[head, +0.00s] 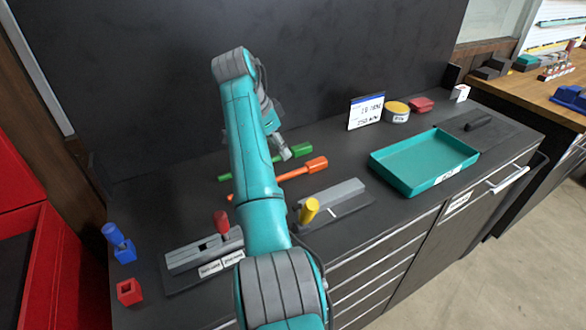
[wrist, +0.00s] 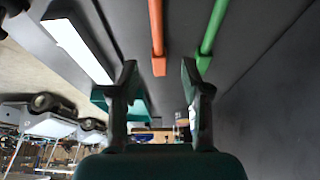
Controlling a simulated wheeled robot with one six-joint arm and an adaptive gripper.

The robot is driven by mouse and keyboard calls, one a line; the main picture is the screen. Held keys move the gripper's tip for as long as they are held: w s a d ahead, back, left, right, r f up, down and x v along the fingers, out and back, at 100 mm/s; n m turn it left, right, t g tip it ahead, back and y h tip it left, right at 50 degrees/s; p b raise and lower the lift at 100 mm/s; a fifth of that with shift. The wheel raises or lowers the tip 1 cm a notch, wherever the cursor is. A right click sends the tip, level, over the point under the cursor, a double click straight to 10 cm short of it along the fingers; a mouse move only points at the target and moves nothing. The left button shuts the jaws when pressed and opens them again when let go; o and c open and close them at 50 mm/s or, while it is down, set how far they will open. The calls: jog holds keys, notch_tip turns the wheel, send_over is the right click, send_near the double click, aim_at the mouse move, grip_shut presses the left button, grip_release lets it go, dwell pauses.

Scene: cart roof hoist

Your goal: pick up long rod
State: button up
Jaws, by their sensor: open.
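Two thin rods lie side by side on the dark bench, an orange rod (head: 290,175) and a green rod (head: 260,161). Each has a thicker right end in the head view. I cannot tell which is the long rod. My arm hides part of both in the head view. My gripper (head: 284,153) is near their right ends. In the wrist view, my gripper (wrist: 160,75) is open and empty. The orange rod's end (wrist: 157,50) shows between the fingers, and the green rod (wrist: 211,35) is by the right finger. Neither rod appears held.
A grey block (head: 335,195) with a yellow peg (head: 309,209) is in front of the rods. A teal tray (head: 424,161) stands right. A sign (head: 366,111) and yellow-lidded tin (head: 397,112) stand behind. A red-handled fixture (head: 205,250) is front left. A dark wall backs the bench.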

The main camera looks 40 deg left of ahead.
send_over(290, 173)
jog(key=s, duration=0.1)
jog(key=f, duration=0.2)
jog(key=a+f, duration=0.1)
jog(key=f, duration=0.1)
jog(key=shift+s+x, duration=0.15)
jog(key=shift+x, duration=1.2)
jog(key=shift+s+x, duration=0.15)
jog(key=shift+x, duration=1.2)
jog(key=shift+d+f, duration=0.1)
jog(key=shift+f, duration=0.1)
grip_shut()
